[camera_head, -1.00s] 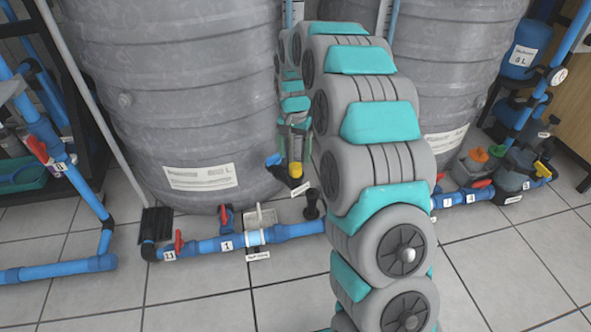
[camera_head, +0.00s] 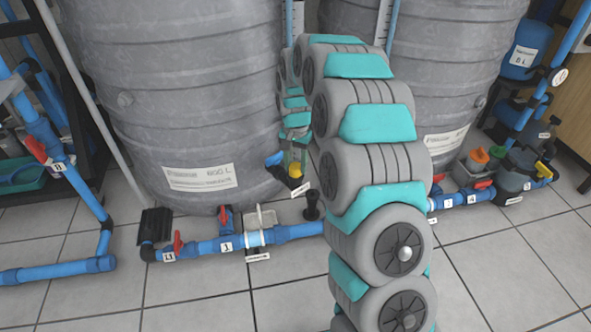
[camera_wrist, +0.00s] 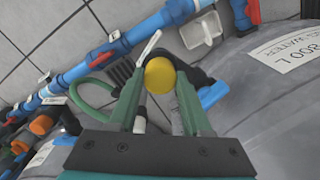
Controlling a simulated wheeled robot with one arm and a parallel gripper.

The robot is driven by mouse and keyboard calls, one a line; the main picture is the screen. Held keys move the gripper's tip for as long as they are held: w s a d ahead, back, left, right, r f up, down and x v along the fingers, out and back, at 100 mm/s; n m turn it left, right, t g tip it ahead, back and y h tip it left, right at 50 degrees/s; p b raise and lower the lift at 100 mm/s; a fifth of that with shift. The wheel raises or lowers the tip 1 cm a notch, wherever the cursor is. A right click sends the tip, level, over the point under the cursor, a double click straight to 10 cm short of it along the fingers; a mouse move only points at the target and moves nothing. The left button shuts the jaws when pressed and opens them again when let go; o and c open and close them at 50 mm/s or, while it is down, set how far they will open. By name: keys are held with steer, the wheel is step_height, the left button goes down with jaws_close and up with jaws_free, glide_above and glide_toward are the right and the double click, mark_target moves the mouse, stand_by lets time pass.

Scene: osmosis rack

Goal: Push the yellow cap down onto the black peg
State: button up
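The round yellow cap (camera_head: 295,171) sits low in front of the left grey tank, at a black and blue pipe fitting. In the wrist view the cap (camera_wrist: 159,75) appears between the tips of my gripper (camera_wrist: 160,84). In the head view my gripper (camera_head: 295,156) is just above the cap, its fingers pointing down. The fingers stand apart with a visible gap, and I cannot tell whether they touch the cap. The black peg is not clearly visible; dark fitting parts show beside and behind the cap.
Large grey tanks (camera_head: 190,90) stand close behind. A blue pipe (camera_head: 205,247) with red valve handles runs along the tiled floor in front. A black upright fitting (camera_head: 311,205) stands to the right of the cap. Bottles with orange and green caps (camera_head: 479,156) are at the right.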

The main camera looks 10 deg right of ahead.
mark_target(296, 166)
jaws_close()
steer(key=shift+r, duration=0.15)
steer(key=shift+r+p, duration=0.4)
steer(key=shift+r, duration=1.35)
steer(key=s+r+p, duration=0.1)
steer(key=s, duration=1.5)
steer(key=shift+r, duration=0.15)
